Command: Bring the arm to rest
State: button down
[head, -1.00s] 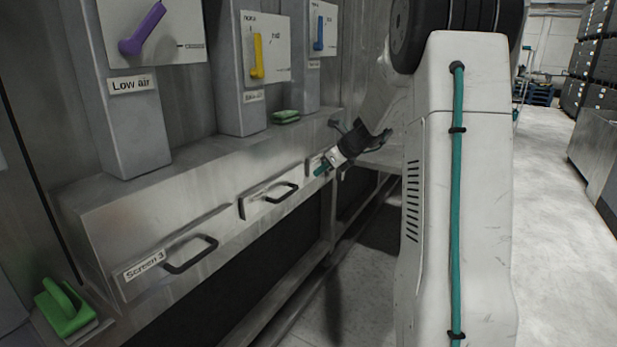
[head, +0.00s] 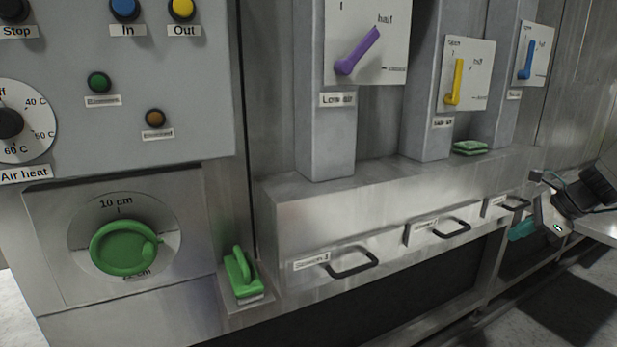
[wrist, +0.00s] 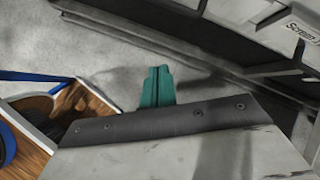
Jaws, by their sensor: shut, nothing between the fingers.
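My gripper (head: 521,231) shows at the right of the head view, at the end of my dark and white wrist. It is in front of and a little below the farthest drawer of the steel bench and holds nothing. In the wrist view its teal fingers (wrist: 157,84) are together, with grey floor behind them. Most of my arm lies outside the head view.
Drawers with black handles (head: 352,264) line the bench front. A green scrubber (head: 242,276) sits on a low ledge, a green pad (head: 470,148) on the bench. A wooden box (wrist: 62,112) with blue parts shows at lower left in the wrist view.

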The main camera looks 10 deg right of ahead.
jog(key=s+a+r+n+g+h, duration=0.2)
jog(key=s+a+n, duration=1)
jog(key=s+a, duration=0.2)
jog(key=s+a+r+n+g+h, duration=0.2)
jog(key=s+a+n, duration=1.1)
jog(key=s+a, duration=0.1)
jog(key=shift+g, duration=0.4)
